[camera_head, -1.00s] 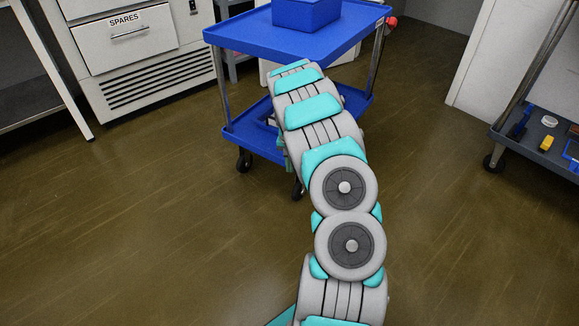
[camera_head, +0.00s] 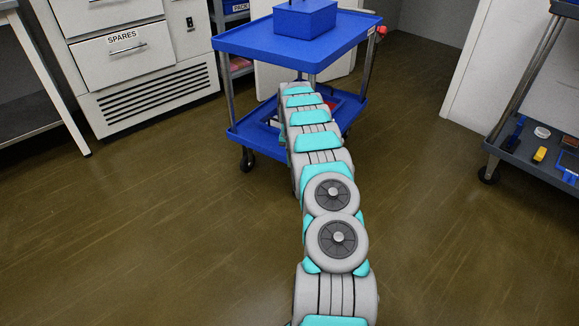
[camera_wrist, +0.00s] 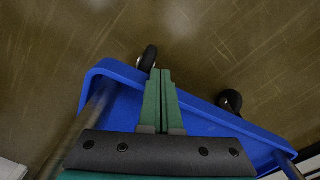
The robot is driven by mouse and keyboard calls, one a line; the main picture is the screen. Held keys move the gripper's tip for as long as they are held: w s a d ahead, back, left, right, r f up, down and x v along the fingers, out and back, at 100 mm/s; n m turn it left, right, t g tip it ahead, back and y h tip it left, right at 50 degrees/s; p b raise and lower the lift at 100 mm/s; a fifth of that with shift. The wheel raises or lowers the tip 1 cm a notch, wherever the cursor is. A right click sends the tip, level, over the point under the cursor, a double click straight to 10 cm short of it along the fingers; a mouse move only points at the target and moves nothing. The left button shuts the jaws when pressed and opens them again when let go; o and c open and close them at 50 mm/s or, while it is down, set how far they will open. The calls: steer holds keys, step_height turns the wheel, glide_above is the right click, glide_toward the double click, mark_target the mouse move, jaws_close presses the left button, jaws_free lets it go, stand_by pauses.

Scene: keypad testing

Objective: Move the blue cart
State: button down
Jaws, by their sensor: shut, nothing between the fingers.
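The blue cart (camera_head: 240,38) stands ahead on the brown floor, with a top shelf, a lower shelf (camera_head: 256,140) and metal posts. A blue box (camera_head: 305,18) sits on its top shelf. My arm reaches toward the cart's near side and hides part of the lower shelf. In the wrist view my gripper (camera_wrist: 161,72) is shut and empty, its green fingers together over the edge of a blue shelf (camera_wrist: 108,72). I cannot tell whether they touch it. Two black casters (camera_wrist: 148,57) show beyond that edge. The gripper is hidden in the head view.
A white cabinet with a SPARES drawer (camera_head: 127,52) stands behind at left, beside a bench (camera_head: 30,110). A grey cart (camera_head: 535,150) with small items stands at right. A white panel (camera_head: 495,75) stands at the back right. The floor (camera_head: 150,240) on the left is clear.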

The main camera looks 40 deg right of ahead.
steer(key=shift+w+d, duration=0.55)
steer(key=shift+w, duration=0.05)
steer(key=shift+w+d+p, duration=0.2)
steer(key=shift+d+p, duration=0.1)
steer(key=shift+d, duration=0.25)
steer(key=shift+s+a, duration=0.4)
steer(key=shift+a, duration=0.05)
step_height(320, 180, up, 10)
steer(key=s+a, duration=0.1)
steer(key=a, duration=0.1)
steer(key=shift+s+p, duration=0.4)
steer(key=shift+a, duration=0.1)
